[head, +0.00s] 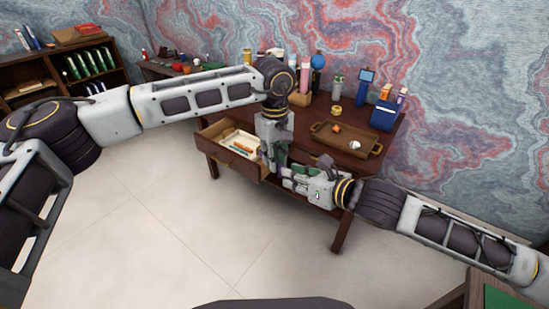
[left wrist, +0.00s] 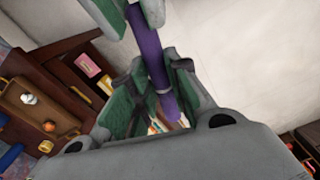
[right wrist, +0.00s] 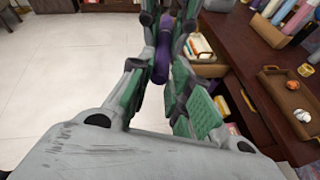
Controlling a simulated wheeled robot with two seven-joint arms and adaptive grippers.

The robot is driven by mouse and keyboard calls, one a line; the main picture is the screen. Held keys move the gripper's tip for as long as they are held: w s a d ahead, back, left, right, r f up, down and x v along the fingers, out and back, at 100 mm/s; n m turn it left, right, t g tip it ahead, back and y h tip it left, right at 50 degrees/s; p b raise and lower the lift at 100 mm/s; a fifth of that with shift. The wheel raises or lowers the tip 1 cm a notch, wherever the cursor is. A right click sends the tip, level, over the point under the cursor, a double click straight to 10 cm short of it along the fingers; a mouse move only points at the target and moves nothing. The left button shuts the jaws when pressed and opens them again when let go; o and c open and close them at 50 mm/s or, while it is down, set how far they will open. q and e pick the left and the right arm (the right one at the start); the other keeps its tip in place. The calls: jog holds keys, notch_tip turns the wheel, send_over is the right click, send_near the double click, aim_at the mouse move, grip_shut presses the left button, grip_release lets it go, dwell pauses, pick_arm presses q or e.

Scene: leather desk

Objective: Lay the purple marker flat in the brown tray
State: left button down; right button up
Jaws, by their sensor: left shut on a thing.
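The purple marker (left wrist: 148,55) is held in my left gripper (head: 274,170), which is shut on it above the floor in front of the desk. The marker also shows in the right wrist view (right wrist: 161,62). My right gripper (head: 287,174) meets the left one there; its fingers (right wrist: 165,45) stand apart on either side of the marker and look open. In the head view the grippers hide the marker. The brown tray (head: 318,138) lies on the desk behind and to the right of the grippers, with an orange item (head: 336,128) and a white ball (head: 355,145) in it.
An open drawer (head: 226,152) with stationery juts from the desk, left of the grippers. Bottles, a blue box (head: 384,116) and other items stand along the desk's back. A yellow roll (head: 336,109) sits behind the tray. A bookshelf (head: 60,65) stands at the far left.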

jog(key=o, duration=0.4)
jog(key=shift+f, duration=0.1)
